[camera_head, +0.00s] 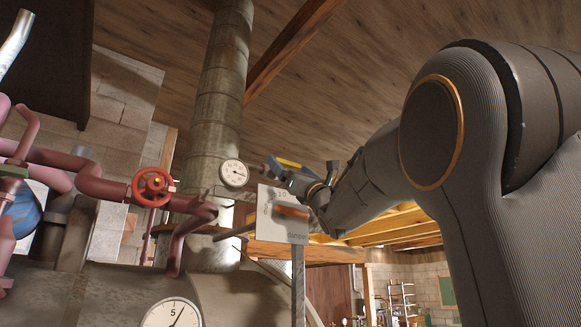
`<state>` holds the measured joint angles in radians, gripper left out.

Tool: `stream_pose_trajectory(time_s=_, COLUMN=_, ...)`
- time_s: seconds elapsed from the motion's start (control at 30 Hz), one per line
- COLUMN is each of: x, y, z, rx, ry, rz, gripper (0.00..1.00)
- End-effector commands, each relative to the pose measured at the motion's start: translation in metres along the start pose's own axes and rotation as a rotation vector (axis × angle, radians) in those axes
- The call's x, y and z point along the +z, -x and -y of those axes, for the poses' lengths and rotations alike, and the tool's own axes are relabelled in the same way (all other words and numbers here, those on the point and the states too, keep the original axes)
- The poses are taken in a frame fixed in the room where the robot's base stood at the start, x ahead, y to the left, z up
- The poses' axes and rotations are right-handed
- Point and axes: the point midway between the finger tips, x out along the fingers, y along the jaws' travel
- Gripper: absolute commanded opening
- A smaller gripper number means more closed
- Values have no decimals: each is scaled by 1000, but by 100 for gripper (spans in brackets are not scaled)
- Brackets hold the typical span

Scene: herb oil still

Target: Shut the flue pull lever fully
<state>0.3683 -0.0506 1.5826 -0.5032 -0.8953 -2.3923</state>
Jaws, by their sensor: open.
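The flue pull lever shows as a copper-coloured handle (292,211) in front of a white plate (273,226) marked "damper". The plate stands on a grey post (298,280) in front of the flue pipe (222,90). My gripper (268,171) is above and slightly left of the handle in the picture, pointing left, with my arm coming in from the right. It is open and appears apart from the handle. The fingertips are small and partly hidden, and their depth relative to the plate is hard to tell.
A round white gauge (235,173) shows just left of my gripper. A red valve wheel (153,187) and dark red pipes (100,188) are farther left. A larger gauge (172,315) is at the bottom. Wooden beams (400,222) and shelves (403,297) stand behind.

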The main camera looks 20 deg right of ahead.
Motion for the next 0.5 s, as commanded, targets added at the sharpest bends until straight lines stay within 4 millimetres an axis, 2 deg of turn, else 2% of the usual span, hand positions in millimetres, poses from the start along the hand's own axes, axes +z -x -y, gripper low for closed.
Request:
stream_pose_trajectory(time_s=0.17, x=0, y=0, z=0, rx=0, ry=0, rz=0, gripper=87)
stream_pose_trajectory(time_s=0.4, x=0, y=0, z=0, rx=0, ry=0, rz=0, gripper=48)
stream_pose_trajectory(time_s=0.5, x=0, y=0, z=0, rx=-1, ry=-1, rz=0, gripper=48)
